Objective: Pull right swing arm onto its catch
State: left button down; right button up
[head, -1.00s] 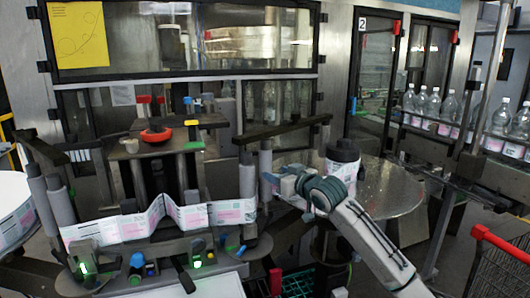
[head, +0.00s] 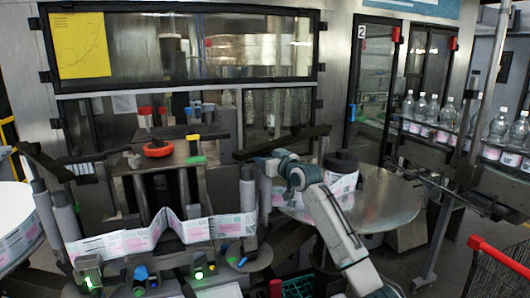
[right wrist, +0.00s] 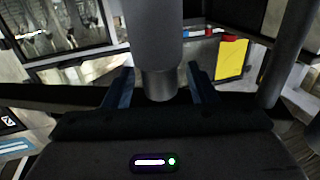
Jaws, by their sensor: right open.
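The right swing arm is a dark bar (head: 300,137) right of the labeller's middle, with upright grey rollers (head: 247,205) below its left end. My right gripper (head: 260,164) is at the upper part of a roller under this bar. In the right wrist view, my open right gripper (right wrist: 161,88) has one blue-grey finger on each side of a grey roller (right wrist: 155,45). Gaps show between the fingers and the roller's narrower end. I cannot make out the catch. My left gripper is not in view.
A white and pink label web (head: 130,242) runs across the front, above green-lit sensors (head: 199,273). A round metal table (head: 385,205) is behind my right arm, with a dark-topped label reel (head: 341,180). A red-handled basket (head: 500,257) stands at the far right. Bottles (head: 440,110) line a conveyor.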

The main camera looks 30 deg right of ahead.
jog(key=shift+w, duration=0.3)
grip_shut()
